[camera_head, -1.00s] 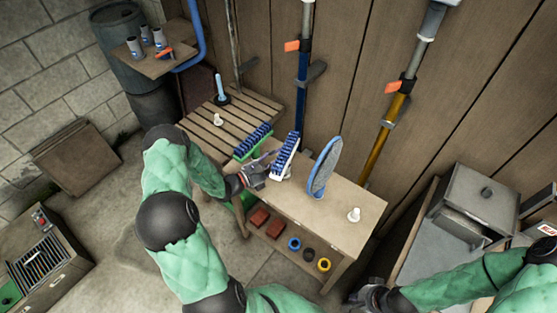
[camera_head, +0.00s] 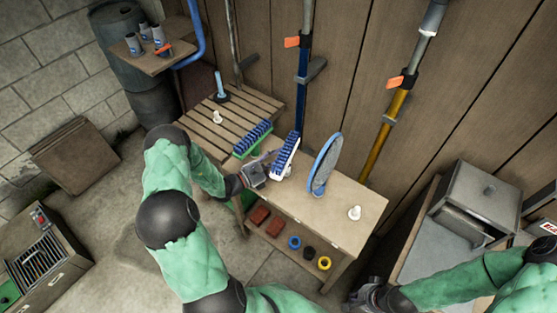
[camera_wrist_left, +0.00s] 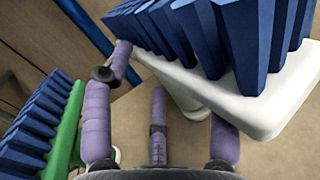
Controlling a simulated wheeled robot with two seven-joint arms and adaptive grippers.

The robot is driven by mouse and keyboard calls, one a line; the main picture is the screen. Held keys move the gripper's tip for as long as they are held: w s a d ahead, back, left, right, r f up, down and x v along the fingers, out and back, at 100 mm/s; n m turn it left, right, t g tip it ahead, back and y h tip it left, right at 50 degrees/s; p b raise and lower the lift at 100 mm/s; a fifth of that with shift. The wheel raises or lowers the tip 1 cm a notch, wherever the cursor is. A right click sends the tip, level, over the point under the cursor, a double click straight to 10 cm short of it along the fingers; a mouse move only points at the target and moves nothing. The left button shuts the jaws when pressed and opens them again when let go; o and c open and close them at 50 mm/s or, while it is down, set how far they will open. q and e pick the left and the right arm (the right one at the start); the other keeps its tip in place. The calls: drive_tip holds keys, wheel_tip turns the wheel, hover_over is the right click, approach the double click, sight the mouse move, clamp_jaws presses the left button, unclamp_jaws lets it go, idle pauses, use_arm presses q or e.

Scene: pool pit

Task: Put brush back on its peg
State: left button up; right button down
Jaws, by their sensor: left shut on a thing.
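The exact grip is partly hidden. My right gripper (camera_head: 365,298) is at the bottom right, jaws unclear.
White knobs stand at the bench's right end (camera_head: 354,213) and on the slatted top (camera_head: 217,117). A blue-rimmed disc (camera_head: 325,165) stands right of the white brush. Poles hang on the wooden wall behind. Rings and red blocks (camera_head: 275,227) lie on the lower shelf.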

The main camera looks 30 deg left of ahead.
use_arm(q)
drive_tip(key=shift+f, duration=0.35)
idle(0.3)
drive_tip(key=shift+f+b, duration=0.25)
drive_tip(key=shift+b, duration=0.1)
drive_tip(key=o, duration=1.5)
drive_tip(key=shift+c, duration=0.2)
drive_tip(key=shift+o, duration=1.4)
drive_tip(key=shift+s, duration=0.1)
drive_tip(key=shift+p+v, duration=0.6)
drive_tip(key=shift+v, duration=4.85)
drive_tip(key=shift+a, duration=0.1)
